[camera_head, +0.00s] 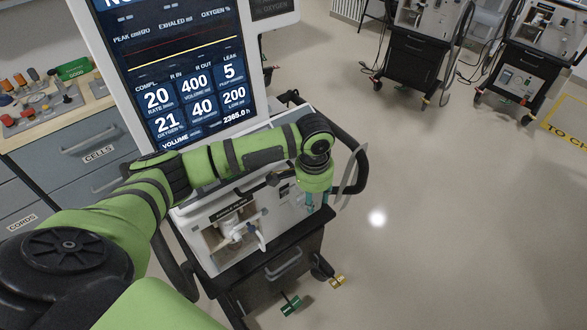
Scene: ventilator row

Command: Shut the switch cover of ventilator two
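A ventilator (265,200) on a dark cart stands close in front of me; I cannot read a number on it. Its large lit screen (185,65) faces me. My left arm reaches across the panel below the screen and hides much of it. My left gripper (318,201) points down at the right side of the ventilator's body. Its two teal fingertips look apart, with nothing visible between them. I cannot make out the switch cover, and I cannot tell whether the gripper touches anything. My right gripper is not in view.
A recessed front bay with a white fitting (240,232) lies left of the gripper. A dark side handle (350,160) curves around the right side. A drawer cabinet (80,145) with small parts on top stands left. Two more carts (415,50) stand behind. Floor at right is clear.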

